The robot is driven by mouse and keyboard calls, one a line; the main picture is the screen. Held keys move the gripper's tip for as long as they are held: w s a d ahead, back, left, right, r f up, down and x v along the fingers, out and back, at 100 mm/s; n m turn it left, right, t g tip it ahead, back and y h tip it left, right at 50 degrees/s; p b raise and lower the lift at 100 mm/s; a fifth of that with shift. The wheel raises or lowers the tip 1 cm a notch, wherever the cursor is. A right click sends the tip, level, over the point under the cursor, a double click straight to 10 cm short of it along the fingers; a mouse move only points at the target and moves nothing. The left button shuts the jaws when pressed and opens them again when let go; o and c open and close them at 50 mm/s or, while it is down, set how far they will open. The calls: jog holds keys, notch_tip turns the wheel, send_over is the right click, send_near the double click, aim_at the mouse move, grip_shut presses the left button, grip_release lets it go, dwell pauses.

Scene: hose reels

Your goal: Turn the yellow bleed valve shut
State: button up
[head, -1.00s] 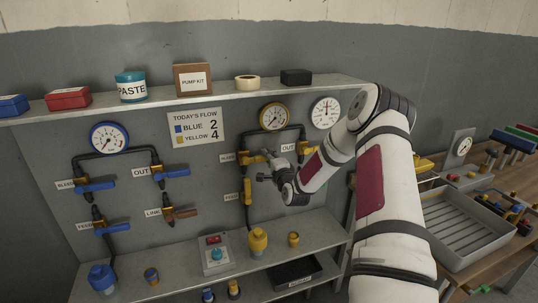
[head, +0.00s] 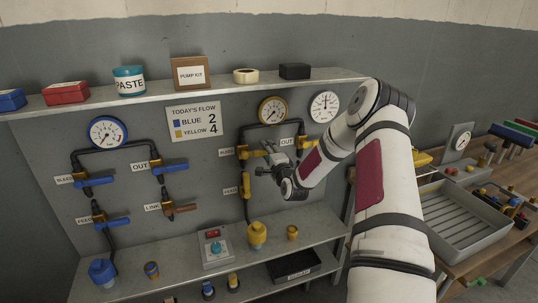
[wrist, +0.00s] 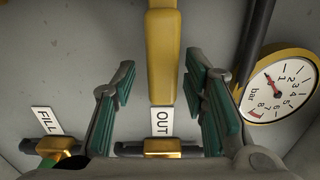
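The yellow bleed valve (head: 252,154) is on the wall panel, left of the OUT label in the head view. Its long yellow handle (wrist: 162,50) points sideways toward the OUT label. My gripper (head: 262,161) is at the handle's free end, partly covering that area in the head view. In the wrist view my gripper (wrist: 158,75) is open, with one green-padded finger on each side of the handle. Gaps show between the handle and both pads. The valve body is outside the wrist view.
The yellow OUT valve (wrist: 175,148) and the FILL valve (wrist: 58,147) are close to my fingers. A yellow-rimmed gauge (head: 272,110) is above. The yellow feed valve (head: 246,190) is below.

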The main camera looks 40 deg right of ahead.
jog(key=v, duration=1.2)
dwell(0.3)
jog(key=s+a+r+n+g+y, duration=0.3)
jog(key=a+r+n+g, duration=0.4)
jog(key=a+r+n, duration=0.65)
jog(key=s+a+r+n+g, duration=0.1)
jog(key=s+a+r+n, duration=0.1)
jog(key=s+a, duration=0.3)
jog(key=s+a+r+n+g+y, duration=0.1)
jog(key=s+a, duration=0.4)
jog(key=s, duration=0.8)
jog(key=s+a+r+n+g+y, duration=0.1)
jog(key=s+a+n, duration=0.4)
jog(key=s, duration=0.5)
notch_tip(320, 180, up, 3)
jog(key=shift+a+f+g, duration=0.15)
jog(key=shift+a+g, duration=0.25)
jog(key=shift+g, duration=0.5)
